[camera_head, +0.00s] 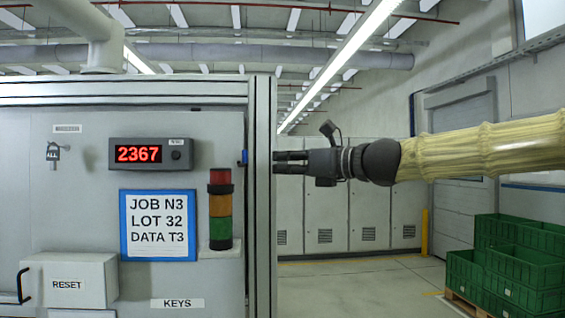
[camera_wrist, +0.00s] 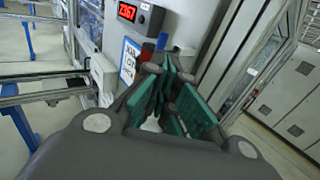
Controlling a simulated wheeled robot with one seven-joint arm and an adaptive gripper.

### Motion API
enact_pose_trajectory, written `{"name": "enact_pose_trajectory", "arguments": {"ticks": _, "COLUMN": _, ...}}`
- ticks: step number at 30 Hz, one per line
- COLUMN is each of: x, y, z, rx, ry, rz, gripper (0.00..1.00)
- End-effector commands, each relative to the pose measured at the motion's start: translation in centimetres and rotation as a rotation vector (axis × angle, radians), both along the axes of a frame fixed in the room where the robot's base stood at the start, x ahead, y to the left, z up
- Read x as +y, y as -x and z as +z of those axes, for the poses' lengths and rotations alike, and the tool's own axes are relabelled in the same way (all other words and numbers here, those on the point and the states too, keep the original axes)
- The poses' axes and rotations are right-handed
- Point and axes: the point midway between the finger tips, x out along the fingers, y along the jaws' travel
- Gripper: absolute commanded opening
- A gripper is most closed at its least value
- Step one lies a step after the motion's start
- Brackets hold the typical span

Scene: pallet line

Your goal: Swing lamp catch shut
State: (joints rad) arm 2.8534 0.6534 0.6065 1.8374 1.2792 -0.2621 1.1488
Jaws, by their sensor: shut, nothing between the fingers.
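A stack lamp (camera_head: 221,210) with red, amber and green sections stands on a small ledge on the grey panel in the head view. I cannot clearly make out a lamp catch; a small blue piece (camera_head: 245,157) sits at the panel's right edge, above and right of the lamp. My gripper (camera_head: 276,162) reaches in from the right, its tips at the right side of the cabinet post. It is shut and empty. In the wrist view its green-padded fingers (camera_wrist: 168,95) point toward the panel and hide part of it. Whether the tips touch the post is unclear.
The cabinet post (camera_head: 263,215) stands between my gripper and the panel. A red display (camera_head: 138,154), a job sign (camera_head: 158,224) and a RESET box (camera_head: 70,281) are on the panel. Green crates (camera_head: 510,265) stand at lower right. Floor below my arm is clear.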

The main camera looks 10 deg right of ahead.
Motion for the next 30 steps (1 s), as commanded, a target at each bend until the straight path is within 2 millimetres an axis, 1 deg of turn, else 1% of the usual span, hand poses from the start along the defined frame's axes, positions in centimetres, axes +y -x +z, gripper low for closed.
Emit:
{"name": "enact_pose_trajectory", "arguments": {"ticks": 3, "x": 1.4, "y": -1.1, "z": 0.0, "rx": 0.001, "ry": 0.002, "rz": 0.002, "gripper": 0.00}}
{"name": "enact_pose_trajectory", "arguments": {"ticks": 9, "x": 3.6, "y": -2.8, "z": -0.1, "rx": 0.003, "ry": 0.000, "rz": 0.002, "gripper": 0.00}}
{"name": "enact_pose_trajectory", "arguments": {"ticks": 15, "x": 5.2, "y": -4.1, "z": 0.0, "rx": 0.002, "ry": 0.001, "rz": 0.002, "gripper": 0.00}}
{"name": "enact_pose_trajectory", "arguments": {"ticks": 21, "x": 5.8, "y": -4.7, "z": -0.1, "rx": 0.001, "ry": 0.001, "rz": 0.001, "gripper": 0.00}}
{"name": "enact_pose_trajectory", "arguments": {"ticks": 29, "x": 5.8, "y": -4.7, "z": -0.1, "rx": 0.001, "ry": 0.000, "rz": 0.002, "gripper": 0.00}}
{"name": "enact_pose_trajectory", "arguments": {"ticks": 30, "x": 9.3, "y": -4.7, "z": -0.3, "rx": 0.010, "ry": -0.005, "rz": 0.008, "gripper": 0.00}}
